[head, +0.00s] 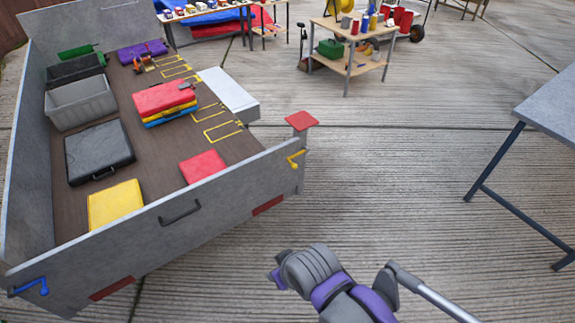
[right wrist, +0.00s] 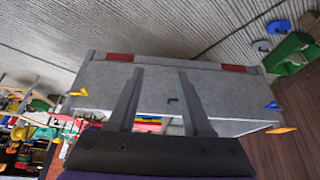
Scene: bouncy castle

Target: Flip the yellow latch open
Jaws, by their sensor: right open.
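The yellow latch (head: 295,160) is at the right end of the trailer's grey tailgate (head: 180,222), near its top corner. In the right wrist view the yellow latch (right wrist: 78,92) is small, at the left end of the tailgate (right wrist: 225,95). My right gripper (head: 275,278) is over the paving, in front of and below the latch in the head view, well apart from it. In the right wrist view its two fingers are spread with nothing between them (right wrist: 160,72). My left gripper is not in view.
A blue latch (head: 30,287) is at the tailgate's left end. The trailer bed holds a black case (head: 98,150), a grey bin (head: 80,102) and red and yellow cases. A red-topped post (head: 302,121) stands by the yellow latch. A grey table (head: 555,105) stands right; paving between is clear.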

